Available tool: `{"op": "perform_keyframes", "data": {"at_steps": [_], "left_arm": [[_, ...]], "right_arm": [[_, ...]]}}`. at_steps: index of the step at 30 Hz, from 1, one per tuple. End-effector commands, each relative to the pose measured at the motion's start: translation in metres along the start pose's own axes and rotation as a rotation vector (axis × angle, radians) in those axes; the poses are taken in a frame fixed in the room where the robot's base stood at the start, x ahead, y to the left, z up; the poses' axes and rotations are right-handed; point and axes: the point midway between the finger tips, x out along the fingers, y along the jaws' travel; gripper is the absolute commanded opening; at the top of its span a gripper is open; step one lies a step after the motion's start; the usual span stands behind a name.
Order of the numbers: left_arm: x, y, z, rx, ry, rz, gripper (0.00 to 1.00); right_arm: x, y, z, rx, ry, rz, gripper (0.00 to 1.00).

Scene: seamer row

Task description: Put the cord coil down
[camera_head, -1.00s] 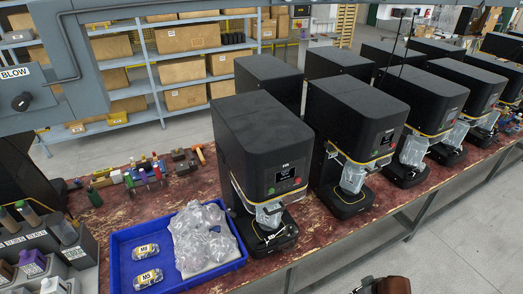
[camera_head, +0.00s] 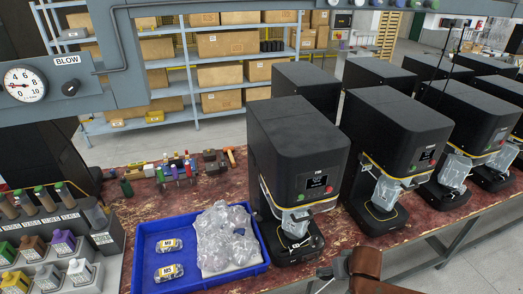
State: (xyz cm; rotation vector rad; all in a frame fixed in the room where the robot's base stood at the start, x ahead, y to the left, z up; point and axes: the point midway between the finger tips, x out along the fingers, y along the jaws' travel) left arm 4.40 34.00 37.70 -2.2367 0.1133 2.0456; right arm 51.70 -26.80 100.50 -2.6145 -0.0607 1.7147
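I cannot make out a cord coil anywhere in view. At the bottom edge, right of centre, a dark grey part that looks like my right gripper (camera_head: 332,270) shows beside a brown, rounded piece. Its fingers are too small and cut off to tell whether they are open or shut, or whether they hold anything. It appears in front of the bench's near edge. My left gripper is not in view. The red-brown, worn bench top (camera_head: 220,189) runs from the left to the right under the machines.
A blue tray (camera_head: 137,255) holds two labelled packs (camera_head: 168,246) and a clear plastic bag heap (camera_head: 226,238). Black seamer machines (camera_head: 298,140) stand in a row to the right. Bottles in a rack (camera_head: 45,222) stand left. Small tools and clamps (camera_head: 175,168) lie behind the tray.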

Motion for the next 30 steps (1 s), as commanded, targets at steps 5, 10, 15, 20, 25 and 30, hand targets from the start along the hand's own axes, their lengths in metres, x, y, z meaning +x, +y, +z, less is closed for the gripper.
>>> {"op": "perform_keyframes", "data": {"at_steps": [5, 10, 15, 20, 25, 30], "left_arm": [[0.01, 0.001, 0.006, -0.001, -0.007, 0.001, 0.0], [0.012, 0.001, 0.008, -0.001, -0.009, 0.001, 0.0], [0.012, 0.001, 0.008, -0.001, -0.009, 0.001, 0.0], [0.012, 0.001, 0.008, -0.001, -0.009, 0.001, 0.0], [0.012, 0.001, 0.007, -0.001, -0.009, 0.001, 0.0], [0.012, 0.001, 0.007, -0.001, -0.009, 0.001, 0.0]], "right_arm": [[-0.038, -0.043, -0.023, 0.01, -0.007, 0.014, 0.48], [-0.058, -0.058, -0.029, 0.009, -0.015, 0.032, 0.48], [-0.061, -0.06, -0.029, 0.011, -0.019, 0.036, 0.48], [-0.062, -0.058, -0.029, 0.011, -0.017, 0.04, 0.48], [-0.045, -0.059, -0.019, 0.009, -0.024, 0.032, 0.48], [0.0, -0.06, 0.011, 0.011, -0.028, 0.023, 0.48]]}}
